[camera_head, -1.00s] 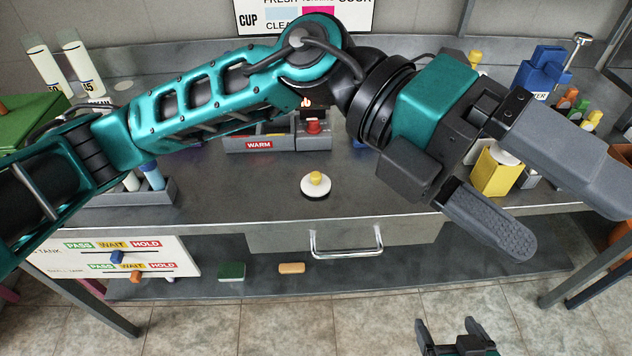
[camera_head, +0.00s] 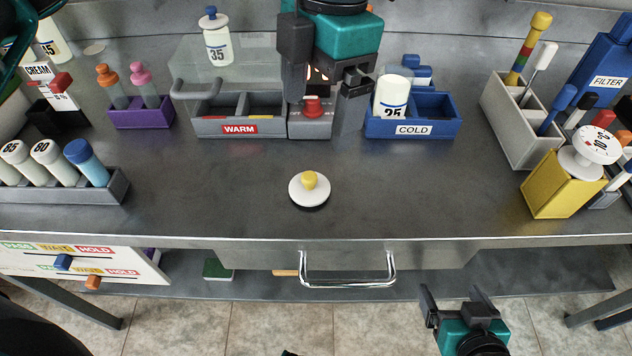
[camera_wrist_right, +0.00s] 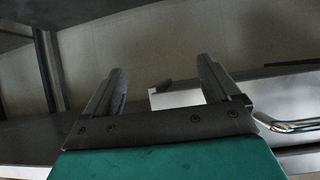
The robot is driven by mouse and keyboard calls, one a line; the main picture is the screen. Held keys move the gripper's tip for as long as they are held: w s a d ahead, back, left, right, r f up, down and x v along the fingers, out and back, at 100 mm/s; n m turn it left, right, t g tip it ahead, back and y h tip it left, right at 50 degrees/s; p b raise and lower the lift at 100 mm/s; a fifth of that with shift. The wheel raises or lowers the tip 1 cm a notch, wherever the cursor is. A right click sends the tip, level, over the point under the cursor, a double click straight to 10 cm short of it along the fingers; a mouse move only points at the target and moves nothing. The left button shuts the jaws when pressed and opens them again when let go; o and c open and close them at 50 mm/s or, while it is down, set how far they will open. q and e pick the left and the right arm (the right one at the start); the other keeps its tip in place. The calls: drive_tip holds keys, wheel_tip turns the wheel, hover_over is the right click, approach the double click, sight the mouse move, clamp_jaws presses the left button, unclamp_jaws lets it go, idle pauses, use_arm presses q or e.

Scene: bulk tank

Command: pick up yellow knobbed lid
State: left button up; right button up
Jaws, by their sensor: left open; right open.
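The yellow knobbed lid (camera_head: 309,188) is a white disc with a yellow knob on top. It lies knob up on the grey metal counter, near the front edge at the middle. My left gripper (camera_head: 325,125) points down behind the lid, at the back of the counter. Its fingers are open, on either side of a small grey unit with a red button (camera_head: 312,107); I cannot tell whether they touch it. My right gripper (camera_head: 457,296) is open and empty, in front of and below the counter edge. Its open fingers also show in the right wrist view (camera_wrist_right: 160,90).
The WARM tray (camera_head: 240,129) and blue COLD tray (camera_head: 412,129) flank the red-button unit. Tube racks stand left; a white rack (camera_head: 520,125) and yellow box (camera_head: 560,185) stand right. A drawer handle (camera_head: 348,283) juts out in front. The counter around the lid is clear.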

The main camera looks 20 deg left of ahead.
use_arm(q)
hover_over(309, 175)
drive_tip(key=f, duration=0.6)
drive_tip(key=shift+s+d+f, duration=0.15)
drive_tip(key=shift+d+f, duration=0.15)
drive_tip(key=shift+f, duration=0.05)
drive_tip(key=shift+a+f, duration=0.15)
drive_tip(key=shift+f, duration=1.4)
drive_tip(key=shift+a+f, duration=0.15)
drive_tip(key=shift+f, duration=1.35)
drive_tip(key=shift+c, duration=0.2)
drive_tip(key=c, duration=1.1)
